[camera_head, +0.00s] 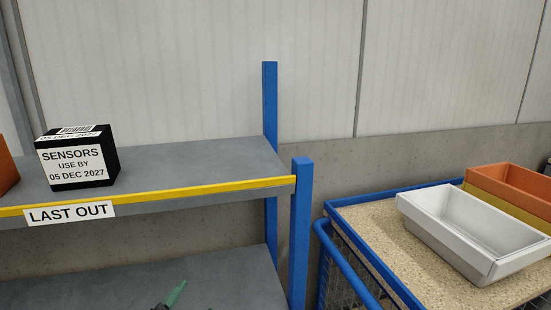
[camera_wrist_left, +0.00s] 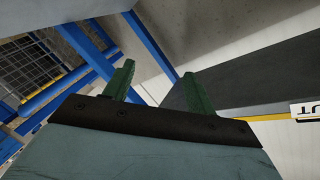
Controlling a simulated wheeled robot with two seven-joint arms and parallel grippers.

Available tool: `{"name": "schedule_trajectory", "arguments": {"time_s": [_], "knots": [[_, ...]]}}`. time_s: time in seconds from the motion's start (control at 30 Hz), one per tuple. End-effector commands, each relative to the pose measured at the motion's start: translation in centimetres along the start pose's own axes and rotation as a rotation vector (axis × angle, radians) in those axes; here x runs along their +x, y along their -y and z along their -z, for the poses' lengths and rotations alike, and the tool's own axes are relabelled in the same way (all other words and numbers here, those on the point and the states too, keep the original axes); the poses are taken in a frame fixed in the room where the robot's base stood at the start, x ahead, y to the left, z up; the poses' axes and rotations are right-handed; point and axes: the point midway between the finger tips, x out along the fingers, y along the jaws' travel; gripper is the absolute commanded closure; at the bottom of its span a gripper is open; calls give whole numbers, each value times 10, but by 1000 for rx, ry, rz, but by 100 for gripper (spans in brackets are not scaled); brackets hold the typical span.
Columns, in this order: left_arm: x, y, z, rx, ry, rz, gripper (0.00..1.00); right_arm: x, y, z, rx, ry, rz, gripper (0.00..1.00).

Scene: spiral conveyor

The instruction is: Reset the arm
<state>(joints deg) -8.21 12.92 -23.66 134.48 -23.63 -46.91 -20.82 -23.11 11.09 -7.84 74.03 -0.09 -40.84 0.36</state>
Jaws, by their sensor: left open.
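My left gripper (camera_wrist_left: 160,88) shows in the left wrist view with its two green fingers apart and nothing between them. In the head view only a green fingertip of a gripper (camera_head: 175,294) shows at the bottom edge, in front of the lower shelf; the rest of the arm is out of frame. My right gripper cannot be made out in either view.
A black SENSORS box (camera_head: 76,158) stands on the upper shelf (camera_head: 200,165), above a LAST OUT label (camera_head: 69,213). A blue post (camera_head: 300,230) ends the rack. At right, a blue-framed cart (camera_head: 375,250) carries a white bin (camera_head: 470,235) and an orange bin (camera_head: 510,185).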

Motion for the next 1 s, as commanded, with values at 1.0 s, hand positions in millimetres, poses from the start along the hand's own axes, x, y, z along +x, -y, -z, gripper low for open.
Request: {"name": "schedule_trajectory", "arguments": {"time_s": [1.0], "knots": [[-150,-227,-292,-655,1086,-498,44,0,0,0,0,0,0,11]]}}
